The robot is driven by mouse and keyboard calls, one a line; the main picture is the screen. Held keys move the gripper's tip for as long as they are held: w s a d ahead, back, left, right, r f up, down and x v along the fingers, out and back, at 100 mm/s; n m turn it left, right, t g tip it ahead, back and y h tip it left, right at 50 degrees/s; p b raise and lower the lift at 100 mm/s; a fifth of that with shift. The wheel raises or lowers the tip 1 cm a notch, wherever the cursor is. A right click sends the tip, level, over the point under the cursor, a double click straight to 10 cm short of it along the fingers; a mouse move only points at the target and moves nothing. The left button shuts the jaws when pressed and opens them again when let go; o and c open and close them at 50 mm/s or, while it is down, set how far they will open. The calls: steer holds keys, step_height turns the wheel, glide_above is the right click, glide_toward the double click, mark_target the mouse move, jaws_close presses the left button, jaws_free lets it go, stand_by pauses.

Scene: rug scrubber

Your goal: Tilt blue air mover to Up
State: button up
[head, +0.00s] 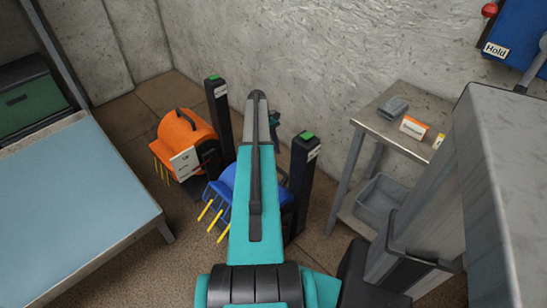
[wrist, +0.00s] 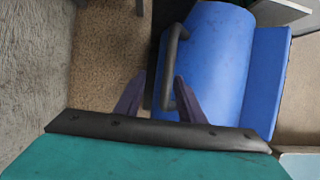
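The blue air mover (head: 221,187) stands on the floor between two black posts in the head view, with yellow bars at its front. My arm hides much of it. In the wrist view its rounded blue body (wrist: 212,60) fills the upper right, with a black handle (wrist: 170,62) along its left side. My gripper (wrist: 159,78) is open, its two dark fingers apart. The near end of the handle appears between the fingers; I cannot tell whether they touch it.
An orange air mover (head: 184,128) stands to the left, by a black post (head: 218,112). Another black post (head: 302,180) is at the right. A blue-topped table (head: 70,210) is at left. A metal cart (head: 372,113) with small items stands at right, near the wall.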

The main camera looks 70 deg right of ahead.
steer(key=v, duration=0.8)
steer(key=shift+w+r, duration=0.2)
steer(key=shift+r, duration=0.1)
steer(key=w+a+f+n+t+h, duration=0.1)
steer(key=w+a+f, duration=0.1)
steer(key=w+a, duration=0.7)
steer(key=w+a+f+n, duration=0.1)
steer(key=w+a, duration=0.5)
steer(key=a, duration=0.6)
steer(key=w+a+f+t+h, duration=0.1)
steer(key=w+a+f, duration=0.1)
steer(key=w+a, duration=0.7)
steer(key=w+a+f+n, duration=0.1)
steer(key=w+a+n, duration=0.1)
steer(key=a, duration=2)
steer(key=s+a+t, duration=0.2)
steer(key=s+a, duration=0.1)
steer(key=a, duration=1.5)
steer(key=s+f+g+p, duration=0.2)
steer(key=s+f+p, duration=0.2)
steer(key=s, duration=0.8)
steer(key=s+f+g+p, duration=0.3)
steer(key=s+f, duration=0.4)
steer(key=s, duration=0.6)
steer(key=shift+s+d+n+p, duration=0.15)
steer(key=shift+s+n+p, duration=0.15)
steer(key=shift+p, duration=0.4)
steer(key=shift+f, duration=0.1)
steer(key=shift+c, duration=0.6)
